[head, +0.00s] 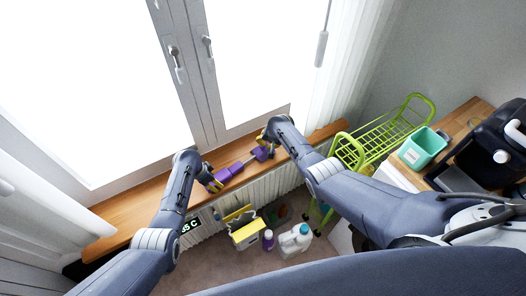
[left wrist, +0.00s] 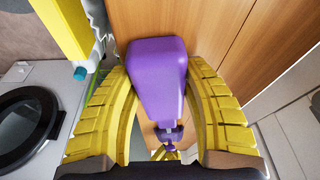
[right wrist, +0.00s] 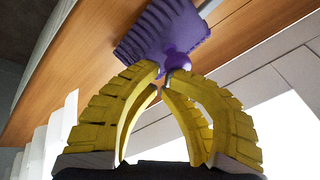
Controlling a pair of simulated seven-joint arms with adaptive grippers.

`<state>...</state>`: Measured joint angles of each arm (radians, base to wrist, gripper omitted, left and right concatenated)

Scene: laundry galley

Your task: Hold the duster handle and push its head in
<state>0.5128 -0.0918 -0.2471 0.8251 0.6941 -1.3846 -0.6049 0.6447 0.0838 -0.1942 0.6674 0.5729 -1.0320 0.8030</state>
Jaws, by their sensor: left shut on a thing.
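The purple duster lies along the wooden sill in the head view, its handle (head: 228,172) toward the left and its head (head: 262,153) toward the right. My left gripper (head: 213,181) is shut around the handle. In the left wrist view the handle (left wrist: 157,75) sits between the yellow fingers (left wrist: 160,110). My right gripper (head: 266,140) is at the head's end. In the right wrist view its fingertips (right wrist: 162,76) nearly meet at a narrow purple part of the ridged head (right wrist: 160,32). Whether they grip it is unclear. The joint of handle and head is small in view.
The wooden sill (head: 130,207) runs under the window, above a white radiator. On the floor stand a yellow-and-white box (head: 245,235), a purple bottle (head: 268,240) and a white jug (head: 296,241). A green rack (head: 385,132) and a teal bin (head: 422,147) are at the right.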

